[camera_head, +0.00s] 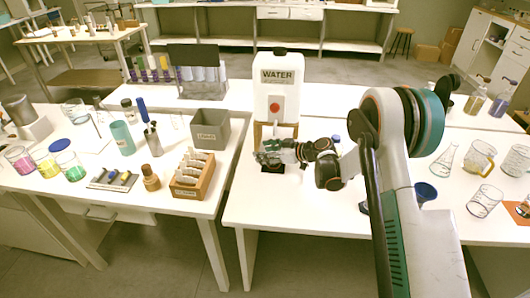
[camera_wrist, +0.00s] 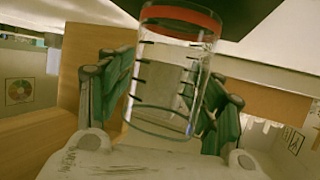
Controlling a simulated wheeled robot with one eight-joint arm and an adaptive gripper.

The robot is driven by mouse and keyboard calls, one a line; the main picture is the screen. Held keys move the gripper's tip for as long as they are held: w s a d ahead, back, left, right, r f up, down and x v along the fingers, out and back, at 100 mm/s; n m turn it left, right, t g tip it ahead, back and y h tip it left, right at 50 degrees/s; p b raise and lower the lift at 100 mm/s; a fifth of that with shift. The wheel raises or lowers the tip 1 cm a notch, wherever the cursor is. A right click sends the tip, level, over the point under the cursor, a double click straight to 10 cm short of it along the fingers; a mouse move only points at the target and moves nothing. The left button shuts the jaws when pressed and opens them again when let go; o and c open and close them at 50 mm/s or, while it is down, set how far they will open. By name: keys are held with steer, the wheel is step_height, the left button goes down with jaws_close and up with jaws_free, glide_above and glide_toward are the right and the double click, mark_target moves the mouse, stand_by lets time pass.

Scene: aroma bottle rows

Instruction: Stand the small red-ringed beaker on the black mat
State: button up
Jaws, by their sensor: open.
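The small red-ringed beaker (camera_wrist: 165,85) is clear glass with dark marks. In the wrist view it sits between the spread fingers of my gripper (camera_wrist: 163,92), its red-ringed end against the black mat (camera_wrist: 235,18). In the head view my gripper (camera_head: 280,149) is low over the black mat (camera_head: 272,169), in front of the water container. My gripper is open around the beaker. It hides most of the beaker there, and any small gap between beaker and mat cannot be made out.
A white WATER container (camera_head: 281,88) on a wooden stand (camera_head: 262,131) is close behind my gripper. A wooden card box (camera_head: 192,175) and a grey bin (camera_head: 209,129) are on the left table. Glassware, including a flask (camera_head: 445,160), stands right of my arm. The table front near the mat is clear.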

mark_target(269, 151)
steer(key=shift+s+d+r, duration=0.15)
steer(key=shift+d+r, duration=0.2)
steer(key=shift+d, duration=0.05)
steer(key=p+v, duration=0.2)
steer(key=v, duration=0.4)
steer(key=shift+s+d+r+p, duration=0.15)
steer(key=shift+d+r+p, duration=0.1)
steer(key=shift+p, duration=0.1)
steer(key=s+d+r+m+h, duration=0.35)
steer(key=s+r, duration=0.35)
steer(key=r, duration=0.3)
steer(key=s+d+r+m+h, duration=0.3)
steer(key=s+d+r, duration=0.2)
steer(key=s+r, duration=0.35)
steer(key=s+d+r+m+h, duration=0.1)
steer(key=s+d, duration=0.5)
steer(key=s, duration=0.6)
steer(key=s+d+r+m+t+h, duration=0.1)
steer(key=s+d+m+h, duration=0.3)
steer(key=s, duration=0.8)
steer(key=shift+s+d+r+m+t+h, duration=0.2)
steer(key=shift+d+r+m+t+h, duration=0.15)
steer(key=shift+d+m, duration=0.5)
